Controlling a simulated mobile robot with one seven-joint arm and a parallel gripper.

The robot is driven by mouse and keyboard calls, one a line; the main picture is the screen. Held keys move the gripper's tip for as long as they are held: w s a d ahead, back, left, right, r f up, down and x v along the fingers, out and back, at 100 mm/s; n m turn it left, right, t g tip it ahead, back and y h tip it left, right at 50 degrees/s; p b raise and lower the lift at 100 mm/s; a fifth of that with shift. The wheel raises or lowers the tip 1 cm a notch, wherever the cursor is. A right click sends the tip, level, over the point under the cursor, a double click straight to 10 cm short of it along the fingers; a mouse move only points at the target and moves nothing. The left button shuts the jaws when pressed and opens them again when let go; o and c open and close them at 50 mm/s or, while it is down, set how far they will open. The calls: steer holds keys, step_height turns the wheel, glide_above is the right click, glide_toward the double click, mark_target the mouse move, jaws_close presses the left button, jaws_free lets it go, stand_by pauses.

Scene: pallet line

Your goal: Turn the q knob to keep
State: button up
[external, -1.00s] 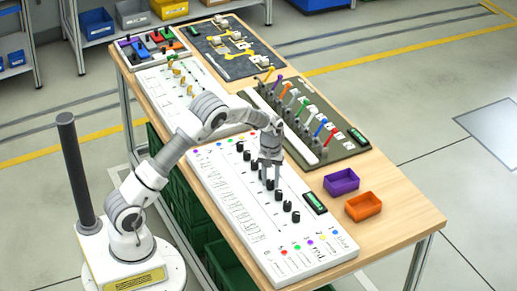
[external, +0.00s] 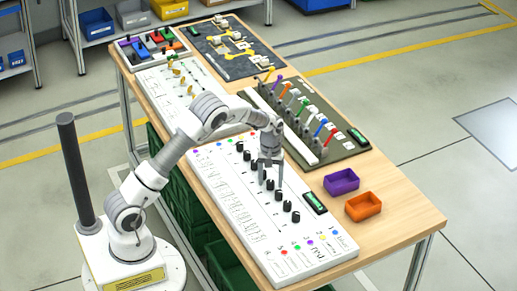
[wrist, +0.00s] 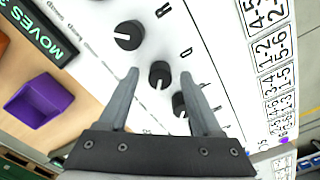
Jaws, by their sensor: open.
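The white knob panel (external: 262,225) lies on the near part of the table, with a row of black knobs along it. In the wrist view, the black q knob (wrist: 160,74) shows between my fingertips, beside a letter that reads like Q. In the external view my gripper (external: 270,181) points down over the row and hides some knobs.
A neighbouring knob (wrist: 128,35) stands by the letter R, and another knob (wrist: 181,104) sits close to the right finger. A green MOVES display (wrist: 46,32) is on the panel. A purple bin (external: 341,181) and an orange bin (external: 363,206) stand to the right.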

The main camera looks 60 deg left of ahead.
mark_target(270, 181)
step_height(270, 181, up, 17)
steer(key=shift+r, duration=0.2)
stand_by(0.3)
steer(key=shift+s+r, duration=0.1)
steer(key=s+d+r+m+t, duration=0.35)
steer(key=s+d+r, duration=0.45)
steer(key=s+r, duration=0.4)
steer(key=s+d+f+m+t, duration=0.1)
steer(key=s+d+m, duration=0.2)
steer(key=s, duration=0.6)
steer(key=s+d+f+m+t, duration=0.1)
steer(key=s+d+m, duration=0.2)
steer(key=s, duration=0.6)
steer(key=shift+s+d+f+m, duration=0.35)
steer(key=shift+s+d+f, duration=0.05)
